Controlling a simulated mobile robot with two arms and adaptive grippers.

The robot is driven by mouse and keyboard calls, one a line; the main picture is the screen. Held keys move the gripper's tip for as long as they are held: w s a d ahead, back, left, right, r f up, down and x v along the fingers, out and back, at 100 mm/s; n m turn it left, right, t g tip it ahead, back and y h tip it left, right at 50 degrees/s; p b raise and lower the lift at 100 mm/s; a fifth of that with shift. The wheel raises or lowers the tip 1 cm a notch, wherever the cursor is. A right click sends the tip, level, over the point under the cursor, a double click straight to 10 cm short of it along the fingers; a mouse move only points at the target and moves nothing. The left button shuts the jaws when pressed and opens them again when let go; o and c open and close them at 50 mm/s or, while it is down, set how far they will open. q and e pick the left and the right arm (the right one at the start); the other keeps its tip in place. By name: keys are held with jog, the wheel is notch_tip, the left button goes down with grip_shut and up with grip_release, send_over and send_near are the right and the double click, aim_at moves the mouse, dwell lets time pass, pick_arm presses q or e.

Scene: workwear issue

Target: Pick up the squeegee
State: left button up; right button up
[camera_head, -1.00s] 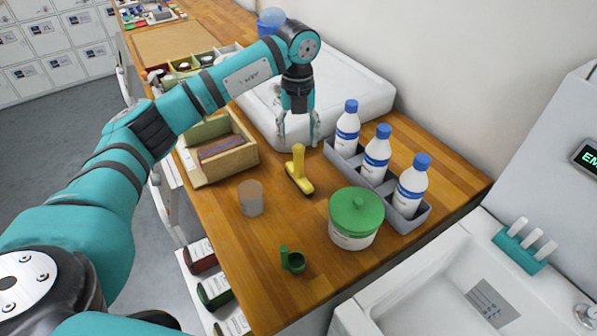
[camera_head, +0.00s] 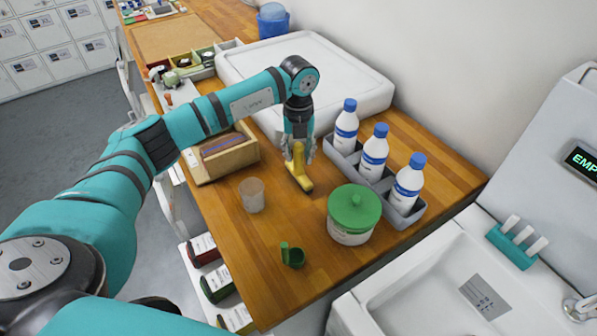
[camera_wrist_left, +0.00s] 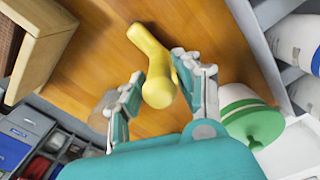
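My left gripper (camera_head: 298,155) has come down over the handle from above. In the left wrist view, the squeegee (camera_wrist_left: 153,62) has its handle end between the two spread fingers of the left gripper (camera_wrist_left: 155,92). Gaps show on both sides, so the fingers are open around the handle. The squeegee's far end is on the worktop. My right gripper is not in view.
White bottles with blue caps (camera_head: 375,150) stand in a grey rack (camera_head: 397,192) right of the squeegee. A green-lidded tub (camera_head: 354,212), a clear cup (camera_head: 252,195) and a green scoop (camera_head: 292,256) are nearer. A wooden box (camera_head: 228,158) is left. A sink (camera_head: 425,285) is front right.

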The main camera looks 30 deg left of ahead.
aim_at(299, 144)
pick_arm(q)
grip_shut()
jog(key=shift+r, duration=0.1)
jog(key=shift+r+b, duration=0.35)
jog(key=shift+r, duration=0.05)
notch_tip(299, 144, up, 2)
jog(key=shift+w+r+b, duration=0.1)
jog(key=shift+r+b, duration=0.1)
jog(key=shift+b, duration=0.6)
jog(key=s+d+r+b, duration=0.1)
jog(key=s+d+b, duration=0.1)
jog(key=s, duration=0.5)
jog(key=s+d+b, duration=0.2)
jog(key=s+d, duration=0.2)
jog(key=s, duration=0.4)
jog(key=shift+r, duration=0.35)
